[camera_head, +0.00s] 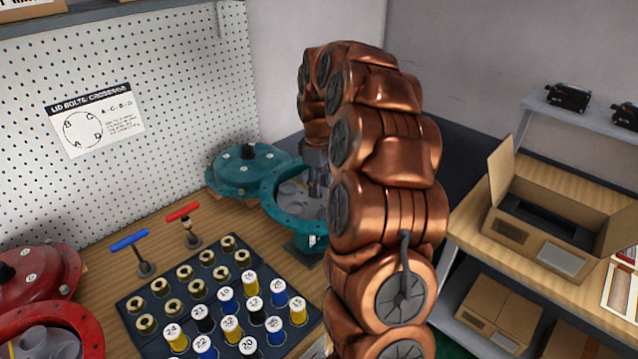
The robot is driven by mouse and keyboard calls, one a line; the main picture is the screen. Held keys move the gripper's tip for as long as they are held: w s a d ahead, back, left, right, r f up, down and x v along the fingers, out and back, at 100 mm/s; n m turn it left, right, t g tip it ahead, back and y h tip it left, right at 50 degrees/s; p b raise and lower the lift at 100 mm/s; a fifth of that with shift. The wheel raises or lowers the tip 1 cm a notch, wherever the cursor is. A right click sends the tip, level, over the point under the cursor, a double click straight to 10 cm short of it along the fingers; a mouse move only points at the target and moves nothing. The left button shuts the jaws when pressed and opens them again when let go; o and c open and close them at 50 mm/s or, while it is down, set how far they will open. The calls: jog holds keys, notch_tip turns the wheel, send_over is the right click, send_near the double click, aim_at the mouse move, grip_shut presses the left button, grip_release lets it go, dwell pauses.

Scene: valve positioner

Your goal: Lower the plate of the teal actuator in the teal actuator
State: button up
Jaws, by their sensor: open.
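The teal actuator's open round housing (272,208) stands on the wooden bench, left of my copper arm, which hides its right side. Inside its rim lies a pale grey plate (298,212), only partly visible. The teal lid (250,178), domed and flanged, rests to the left behind the housing. My gripper (318,190) hangs down over the open housing, near the plate. It is open and small in this view; I cannot tell whether its fingers touch the plate.
A dark tray (131,310) holds brass nuts and numbered spring cartridges in front. Blue (129,241) and red (183,212) T-handle tools stand left of the housing. A red actuator (62,320) is at lower left. A perforated wall rises behind; a cardboard box (515,236) sits right.

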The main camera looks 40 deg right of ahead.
notch_tip(320, 180, up, 11)
jog(key=shift+r, duration=0.45)
dwell(0.4)
dwell(0.4)
